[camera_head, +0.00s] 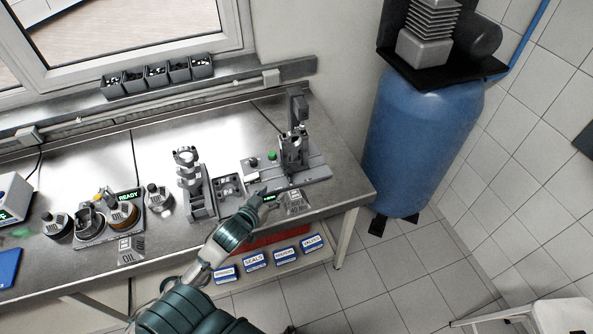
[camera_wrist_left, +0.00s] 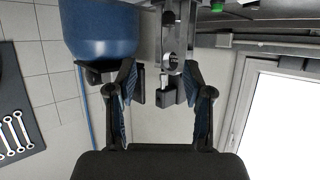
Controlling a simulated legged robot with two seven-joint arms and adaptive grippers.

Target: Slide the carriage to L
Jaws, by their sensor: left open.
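The carriage (camera_head: 291,152) is a grey metal block standing at the right part of a grey fixture (camera_head: 316,173) on the right end of the bench. A tall dark post rises behind it. My left gripper (camera_head: 264,195) is at the front edge of the fixture, to the left of and nearer than the carriage. In the left wrist view my left gripper (camera_wrist_left: 161,80) has its two fingers spread apart. A grey metal part with a dark block (camera_wrist_left: 171,92) shows between and beyond the fingers; I cannot tell whether they touch. The L mark is too small to make out.
A green button (camera_head: 272,155) and a black knob (camera_head: 253,161) sit on the fixture. A grey stand (camera_head: 188,180) is to its left. A small grey labelled box (camera_head: 295,203) is right of my gripper. A blue tank (camera_head: 423,140) stands past the bench's right end.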

